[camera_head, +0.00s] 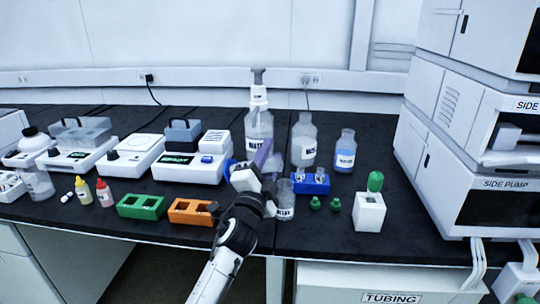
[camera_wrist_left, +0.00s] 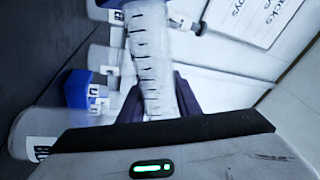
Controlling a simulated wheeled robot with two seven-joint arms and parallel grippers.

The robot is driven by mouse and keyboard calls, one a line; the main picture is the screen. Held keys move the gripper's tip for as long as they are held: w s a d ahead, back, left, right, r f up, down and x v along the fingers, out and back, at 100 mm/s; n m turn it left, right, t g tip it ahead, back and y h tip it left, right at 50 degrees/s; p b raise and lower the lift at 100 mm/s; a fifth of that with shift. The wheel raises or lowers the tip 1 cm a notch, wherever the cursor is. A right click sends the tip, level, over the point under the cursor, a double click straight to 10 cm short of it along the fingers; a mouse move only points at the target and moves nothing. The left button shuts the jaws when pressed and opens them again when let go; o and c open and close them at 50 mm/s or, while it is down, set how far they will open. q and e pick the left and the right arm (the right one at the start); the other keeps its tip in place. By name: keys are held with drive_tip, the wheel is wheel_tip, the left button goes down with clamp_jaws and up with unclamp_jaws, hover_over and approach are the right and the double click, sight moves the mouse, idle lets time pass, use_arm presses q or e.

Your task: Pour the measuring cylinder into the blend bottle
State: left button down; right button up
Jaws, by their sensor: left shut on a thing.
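My left gripper (camera_head: 262,162) is shut on the measuring cylinder (camera_wrist_left: 152,60), a clear tube with dark graduation marks. In the left wrist view the cylinder stands between the dark fingers. In the head view the gripper and arm largely hide it, so its exact tilt is unclear. The blend bottle (camera_head: 285,201), small and clear with a white label, stands on the bench just right of the gripper, apart from it. Its mouth is open. A clear labelled vessel, probably this bottle, shows at the lower left of the left wrist view (camera_wrist_left: 38,148). My right gripper is not in view.
A blue rack (camera_head: 314,186) stands close behind the blend bottle. Green caps (camera_head: 315,203) and a white block (camera_head: 369,212) lie right. Tall bottles (camera_head: 303,140) stand behind. Orange (camera_head: 190,212) and green (camera_head: 141,206) racks are left. The instrument stack (camera_head: 450,150) bounds the right.

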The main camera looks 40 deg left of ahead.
use_arm(q)
drive_tip(key=shift+r+m, duration=0.1)
drive_tip(key=shift+m, duration=0.5)
drive_tip(key=shift+d+r+m+h, duration=0.1)
drive_tip(key=shift+d+m+h, duration=0.15)
drive_tip(key=shift+m, duration=0.55)
drive_tip(key=shift+t+h+p, duration=0.25)
drive_tip(key=shift+t+p, duration=0.05)
drive_tip(key=shift+p, duration=0.05)
drive_tip(key=shift+w+r+m, duration=0.1)
drive_tip(key=shift+m, duration=0.6)
drive_tip(key=shift+d+m+h+p, duration=0.3)
drive_tip(key=shift+m+h, duration=0.1)
drive_tip(key=shift+m, duration=0.4)
